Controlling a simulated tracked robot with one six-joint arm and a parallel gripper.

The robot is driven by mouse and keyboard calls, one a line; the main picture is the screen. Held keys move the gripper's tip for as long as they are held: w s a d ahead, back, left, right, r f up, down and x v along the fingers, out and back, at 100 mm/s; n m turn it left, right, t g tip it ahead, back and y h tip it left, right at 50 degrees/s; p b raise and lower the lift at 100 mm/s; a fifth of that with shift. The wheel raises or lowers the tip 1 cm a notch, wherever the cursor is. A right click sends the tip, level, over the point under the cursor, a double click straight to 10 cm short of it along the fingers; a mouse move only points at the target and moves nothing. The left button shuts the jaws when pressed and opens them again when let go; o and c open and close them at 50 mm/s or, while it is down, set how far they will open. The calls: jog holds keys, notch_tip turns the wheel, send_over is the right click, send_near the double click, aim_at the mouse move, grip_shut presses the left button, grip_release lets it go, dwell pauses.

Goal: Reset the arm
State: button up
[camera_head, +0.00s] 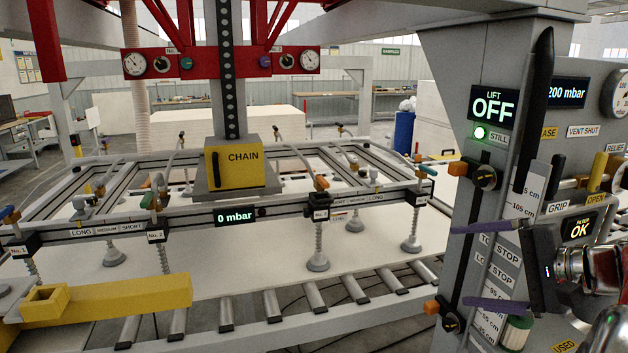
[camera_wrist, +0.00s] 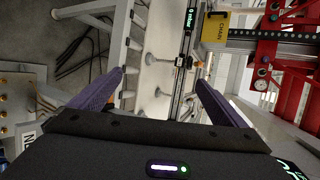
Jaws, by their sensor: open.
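My gripper (camera_head: 472,265) is at the right of the head view, in front of the grey control panel (camera_head: 448,150). Its two purple fingers point left and stand wide apart, one above the other. Nothing is held between them. In the wrist view the fingers (camera_wrist: 160,77) show at left and right, with the suction frame beyond the gap. My arm comes in from the right edge of the head view and covers part of the panel, including some labels. Whether the gripper touches the panel cannot be told.
A suction frame (camera_head: 180,228) with several cups hangs over a white sheet (camera_head: 270,262) on rollers (camera_head: 315,298). A yellow beam (camera_head: 120,298) lies at front left.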

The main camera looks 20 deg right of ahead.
jog(key=s+a+f+n+g, duration=0.1)
jog(key=a+f+n+g, duration=0.25)
jog(key=a+f, duration=0.5)
jog(key=s+a+f+n+g, duration=0.2)
jog(key=a+f+g, duration=0.25)
jog(key=a, duration=0.75)
jog(key=s+a+n+t+h, duration=0.2)
jog(key=s+a+n+h, duration=0.2)
jog(key=a+n, duration=0.3)
jog(key=n, duration=0.3)
jog(key=shift+s+a+r+h, duration=0.2)
jog(key=shift+s+r+h, duration=0.1)
jog(key=shift+h, duration=0.1)
